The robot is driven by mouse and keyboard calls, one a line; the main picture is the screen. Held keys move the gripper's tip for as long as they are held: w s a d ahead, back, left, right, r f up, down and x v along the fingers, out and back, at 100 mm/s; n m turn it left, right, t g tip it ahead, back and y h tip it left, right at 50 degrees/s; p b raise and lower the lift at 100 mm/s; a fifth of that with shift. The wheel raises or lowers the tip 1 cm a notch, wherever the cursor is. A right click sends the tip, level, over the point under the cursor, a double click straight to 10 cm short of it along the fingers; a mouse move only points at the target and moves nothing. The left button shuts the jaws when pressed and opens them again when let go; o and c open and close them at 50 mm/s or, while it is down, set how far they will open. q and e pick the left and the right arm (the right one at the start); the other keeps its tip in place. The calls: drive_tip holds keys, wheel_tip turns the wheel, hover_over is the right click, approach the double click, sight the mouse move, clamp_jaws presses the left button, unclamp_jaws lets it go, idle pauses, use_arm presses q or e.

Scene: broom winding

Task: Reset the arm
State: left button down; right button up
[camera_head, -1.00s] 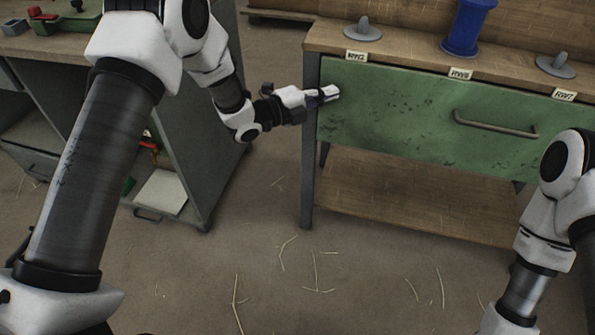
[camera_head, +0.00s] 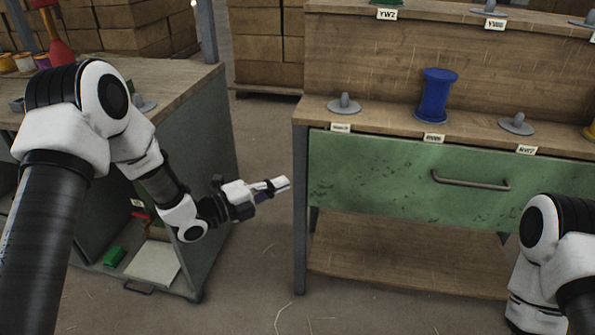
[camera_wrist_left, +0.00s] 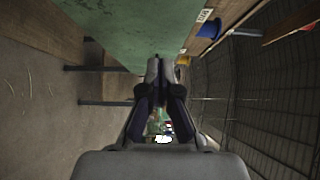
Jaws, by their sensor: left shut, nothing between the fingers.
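My left gripper (camera_head: 274,187) is shut and empty in the head view. It hangs in the air just left of the green-fronted bench (camera_head: 378,180), apart from it as far as I can tell. In the left wrist view its fingers (camera_wrist_left: 154,75) come together at the tips, with the green panel (camera_wrist_left: 125,30) beyond them. My right arm shows at the lower right of the head view, but its gripper is out of the frame.
A blue spool (camera_head: 436,96) stands on the bench shelf between grey spool holders (camera_head: 344,104) and (camera_head: 517,124). The drawer has a metal handle (camera_head: 470,182). A workbench (camera_head: 190,85) stands at left. Stacked boxes (camera_head: 265,50) are behind. Bare floor lies between the benches.

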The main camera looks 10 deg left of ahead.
use_arm(q)
drive_tip(key=s+d+f+n+g+y, duration=0.1)
drive_tip(key=s+f, duration=0.3)
drive_tip(key=f, duration=0.3)
drive_tip(key=s+d+f+n+g+y, duration=0.1)
drive_tip(key=s+d+f+n+g, duration=0.15)
drive_tip(key=f, duration=0.45)
drive_tip(key=s+a+f+n+g+y, duration=0.35)
drive_tip(key=s+f+n, duration=0.4)
drive_tip(key=s, duration=0.35)
drive_tip(key=s+a+f+n+g+y, duration=0.2)
drive_tip(key=s+f+n+y, duration=0.3)
drive_tip(key=s+f, duration=0.45)
drive_tip(key=s+a+n+g+y, duration=0.2)
drive_tip(key=s+a+n+g, duration=0.25)
drive_tip(key=s+n, duration=0.55)
wheel_tip(320, 180, up, 26)
drive_tip(key=n+p, duration=0.1)
drive_tip(key=p, duration=2.4)
drive_tip(key=shift+w+p, duration=0.15)
drive_tip(key=shift+p, duration=0.15)
